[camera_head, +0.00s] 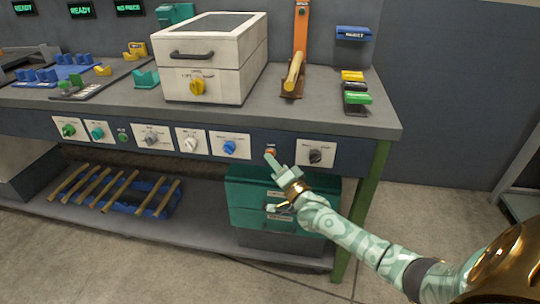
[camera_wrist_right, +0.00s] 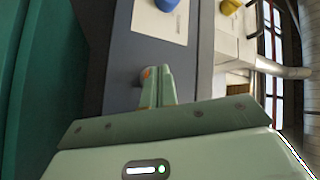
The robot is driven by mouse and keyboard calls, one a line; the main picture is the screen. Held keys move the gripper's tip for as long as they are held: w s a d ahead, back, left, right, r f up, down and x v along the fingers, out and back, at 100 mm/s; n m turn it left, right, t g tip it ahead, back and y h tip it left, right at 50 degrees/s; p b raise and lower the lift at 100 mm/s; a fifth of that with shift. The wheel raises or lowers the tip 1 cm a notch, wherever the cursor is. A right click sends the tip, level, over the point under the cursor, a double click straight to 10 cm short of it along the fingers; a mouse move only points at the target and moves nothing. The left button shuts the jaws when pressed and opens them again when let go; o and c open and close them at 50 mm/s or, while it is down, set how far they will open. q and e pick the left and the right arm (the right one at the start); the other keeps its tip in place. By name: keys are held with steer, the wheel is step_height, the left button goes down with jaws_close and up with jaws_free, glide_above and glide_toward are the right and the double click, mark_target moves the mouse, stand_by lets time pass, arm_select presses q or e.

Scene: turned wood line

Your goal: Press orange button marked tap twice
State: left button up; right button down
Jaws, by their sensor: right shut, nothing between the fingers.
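The orange button (camera_head: 270,151) sits on the dark front panel of the bench, between the blue knob and the dark grey knob. A small label above it is too small to read. My right gripper (camera_head: 270,160) is shut and empty, with its fingertips at the button; I cannot tell whether they touch it. In the right wrist view the shut fingers (camera_wrist_right: 157,82) cover most of the button, and a bit of orange (camera_wrist_right: 147,73) shows beside their tips. My left gripper is not in view.
The blue knob (camera_head: 230,147) and dark grey knob (camera_head: 316,156) flank the button on white plates. A teal drawer box (camera_head: 245,205) stands on the lower shelf below. A white box with a handle (camera_head: 200,85) stands on the bench. Floor to the right is clear.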

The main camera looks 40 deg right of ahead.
steer(key=shift+w+d, duration=0.1)
stand_by(0.4)
steer(key=shift+s+a+p, duration=0.55)
steer(key=shift+a, duration=0.05)
